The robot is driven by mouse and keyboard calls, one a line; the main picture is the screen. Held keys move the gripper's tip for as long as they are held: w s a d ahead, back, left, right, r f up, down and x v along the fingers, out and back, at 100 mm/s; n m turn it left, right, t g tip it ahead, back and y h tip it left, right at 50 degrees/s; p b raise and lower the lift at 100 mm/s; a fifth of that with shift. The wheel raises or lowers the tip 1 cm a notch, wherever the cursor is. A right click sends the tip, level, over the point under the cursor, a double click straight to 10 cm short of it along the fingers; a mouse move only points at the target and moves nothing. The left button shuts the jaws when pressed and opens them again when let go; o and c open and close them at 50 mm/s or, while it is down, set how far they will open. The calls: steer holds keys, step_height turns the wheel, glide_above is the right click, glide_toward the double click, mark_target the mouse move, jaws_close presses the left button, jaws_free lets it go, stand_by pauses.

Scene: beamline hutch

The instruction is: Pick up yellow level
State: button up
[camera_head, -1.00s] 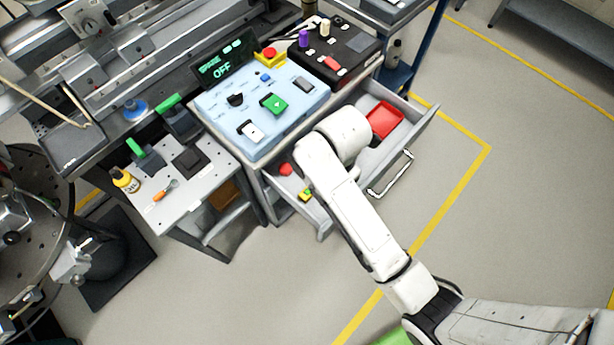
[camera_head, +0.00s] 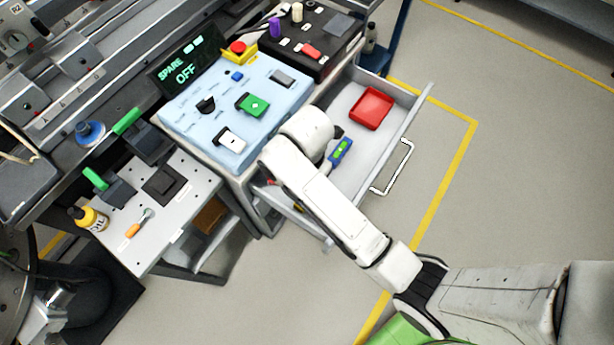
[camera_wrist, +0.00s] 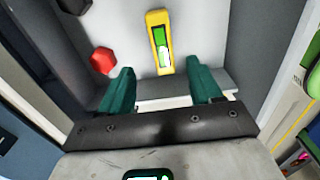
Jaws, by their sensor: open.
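The yellow level (camera_wrist: 160,42), a short bar with green vials, lies in the open drawer in the wrist view. My gripper (camera_wrist: 162,88) is open and empty, with two green fingers. The level lies ahead of the fingertips, in line with the gap between them, its near end close to the fingertips. I cannot tell the height between them.
A red piece (camera_wrist: 103,60) lies left of the level, near the left finger. The drawer (camera_head: 398,128) also holds a red tray (camera_head: 371,108) and a blue level with green (camera_head: 341,152). A blue control panel (camera_head: 240,105) stands above the drawer, beside my arm.

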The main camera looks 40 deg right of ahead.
steer(key=f, duration=0.8)
steer(key=shift+s+f+b, duration=0.2)
steer(key=shift+f+b, duration=0.1)
steer(key=shift+b, duration=0.05)
steer(key=c, duration=1.2)
